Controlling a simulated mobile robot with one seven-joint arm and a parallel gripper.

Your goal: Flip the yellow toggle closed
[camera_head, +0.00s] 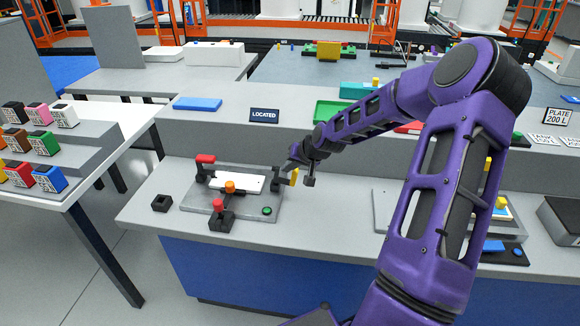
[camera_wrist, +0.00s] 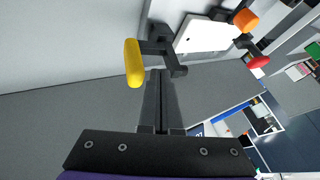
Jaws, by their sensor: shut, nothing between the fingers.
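The yellow toggle (camera_head: 293,177) stands at the right end of the grey fixture plate (camera_head: 240,211), its handle roughly upright. In the wrist view the yellow handle (camera_wrist: 134,62) is just left of my fingertips, with its black link beyond them. My gripper (camera_head: 291,163) is shut and empty, beside the toggle; the fingers also show in the wrist view (camera_wrist: 161,75). I cannot tell whether they touch the toggle.
A green button (camera_head: 267,211) is on the fixture's front right corner. A small black block (camera_head: 162,203) lies left of the fixture. A raised shelf with a green tray (camera_head: 336,111) is behind. The bench right of the toggle is clear for a short stretch.

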